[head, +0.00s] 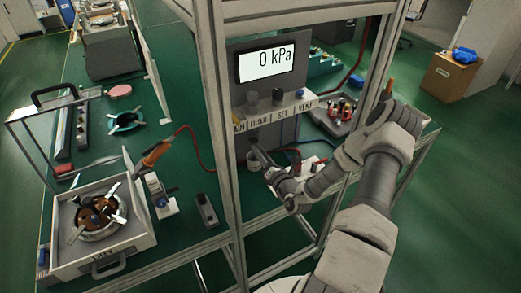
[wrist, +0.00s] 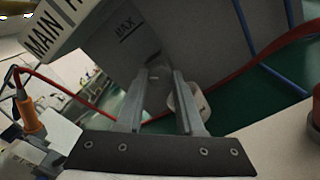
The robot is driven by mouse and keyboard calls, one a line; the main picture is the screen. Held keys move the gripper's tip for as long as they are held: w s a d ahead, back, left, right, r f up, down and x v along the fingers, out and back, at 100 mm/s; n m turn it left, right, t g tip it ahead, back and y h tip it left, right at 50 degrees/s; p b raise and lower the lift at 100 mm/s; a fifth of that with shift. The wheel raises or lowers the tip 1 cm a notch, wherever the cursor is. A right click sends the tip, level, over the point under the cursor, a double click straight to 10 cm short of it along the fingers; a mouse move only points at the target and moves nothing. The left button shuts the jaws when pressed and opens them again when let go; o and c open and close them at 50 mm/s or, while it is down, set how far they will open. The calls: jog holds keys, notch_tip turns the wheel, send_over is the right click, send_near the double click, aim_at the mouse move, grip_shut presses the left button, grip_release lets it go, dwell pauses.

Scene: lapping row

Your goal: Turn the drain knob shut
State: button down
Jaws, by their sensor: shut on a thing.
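My gripper (head: 259,154) reaches in through the frame and is under the labelled ledge, in front of the grey panel. In the wrist view its two fingers (wrist: 165,76) point at the panel's lower part, below a label that seems to read MAX. They are shut on a small grey knob (wrist: 157,74), which I take for the drain knob; it is mostly hidden between the fingertips. No drain label is readable, and I cannot tell how far the knob is turned.
The display (head: 266,62) reads 0 kPa. Frame posts (head: 213,100) stand close to my arm. Red hoses (head: 197,140) run behind. An orange-handled tool (head: 156,154) is at the left.

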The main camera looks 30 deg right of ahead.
jog(key=shift+m+p, duration=0.45)
jog(key=shift+m, duration=0.55)
jog(key=c, duration=0.5)
grip_release()
jog(key=shift+s, duration=0.1)
jog(key=s, duration=1.7)
jog(key=shift+s+d, duration=0.15)
jog(key=shift+d, duration=0.15)
